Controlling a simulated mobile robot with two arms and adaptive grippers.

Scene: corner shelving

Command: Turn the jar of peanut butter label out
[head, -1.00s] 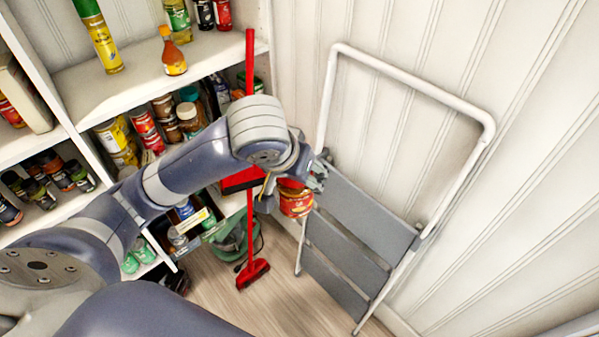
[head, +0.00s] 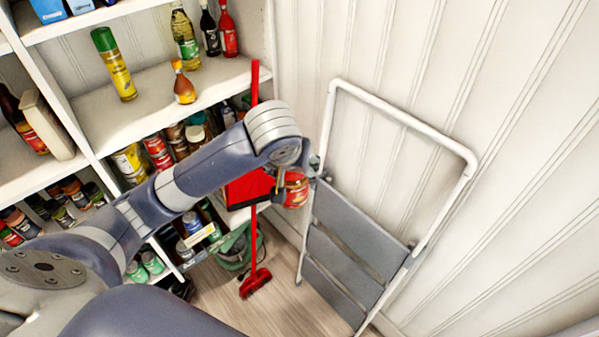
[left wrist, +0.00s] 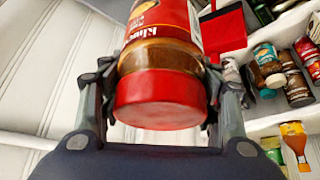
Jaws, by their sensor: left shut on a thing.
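The peanut butter jar (head: 297,190) has a red lid and a red label with yellow and white print. My left gripper (head: 291,182) is shut on it and holds it in the air between the shelving and the folded step stool. In the left wrist view the jar (left wrist: 165,60) has its red lid towards the camera, and the fingers of my left gripper (left wrist: 160,90) clasp it from both sides around the brown band by the lid. Part of its label with white lettering shows there, cut off by the top edge. My right gripper is not in view.
White shelves (head: 150,95) with bottles, jars and cans fill the left. A red broom (head: 254,230) and red dustpan (head: 248,188) stand close behind the jar. A grey step stool (head: 350,240) leans by the panelled wall at right. Some floor is clear below.

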